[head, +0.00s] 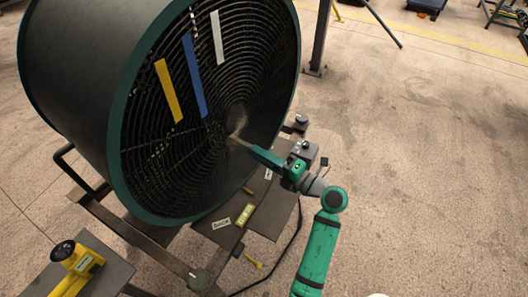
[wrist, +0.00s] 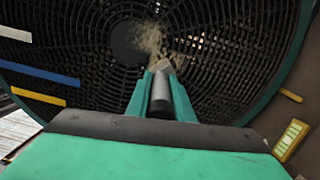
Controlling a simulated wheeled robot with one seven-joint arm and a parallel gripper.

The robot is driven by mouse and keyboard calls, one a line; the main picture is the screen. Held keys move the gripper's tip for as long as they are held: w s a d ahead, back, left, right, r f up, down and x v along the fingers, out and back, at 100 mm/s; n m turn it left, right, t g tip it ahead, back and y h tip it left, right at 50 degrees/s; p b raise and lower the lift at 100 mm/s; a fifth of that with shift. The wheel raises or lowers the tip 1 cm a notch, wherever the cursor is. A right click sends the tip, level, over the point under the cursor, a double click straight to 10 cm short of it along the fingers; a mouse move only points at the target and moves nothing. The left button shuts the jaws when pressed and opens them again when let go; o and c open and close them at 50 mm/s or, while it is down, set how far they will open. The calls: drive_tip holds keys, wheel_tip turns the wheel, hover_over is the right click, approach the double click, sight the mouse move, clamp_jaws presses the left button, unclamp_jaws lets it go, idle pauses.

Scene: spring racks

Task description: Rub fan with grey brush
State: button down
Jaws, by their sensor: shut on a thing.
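The fan (head: 190,150) is a large dark drum with a green rim and a black ring grille, standing at the left of the head view. Its grille also fills the wrist view (wrist: 220,65). My gripper (head: 252,150) is in front of the grille, just below right of the hub. It is shut on the grey brush, whose grey handle (wrist: 161,95) sits between the fingers in the wrist view. Tan bristles (wrist: 152,42) point at the grille beside the hub and look splayed against it; exact contact is hard to tell.
Yellow, blue (head: 194,75) and white strips hang on the grille. The fan stands on a metal frame with a dark shelf (head: 270,215) below. A yellow device (head: 77,265) sits on a stand at lower left. Open floor (head: 430,170) lies to the right.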

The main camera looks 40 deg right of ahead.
drive_tip(key=shift+s+a+r, duration=0.2)
drive_tip(key=shift+a+r, duration=0.4)
drive_tip(key=shift+a, duration=0.15)
drive_tip(key=w+d+r, duration=0.2)
drive_tip(key=d, duration=0.6)
drive_tip(key=shift+d+r, duration=0.25)
drive_tip(key=shift+d, duration=0.15)
idle(4.5)
drive_tip(key=shift+w, duration=0.1)
drive_tip(key=v, duration=0.6)
idle(0.4)
drive_tip(key=shift+d, duration=0.15)
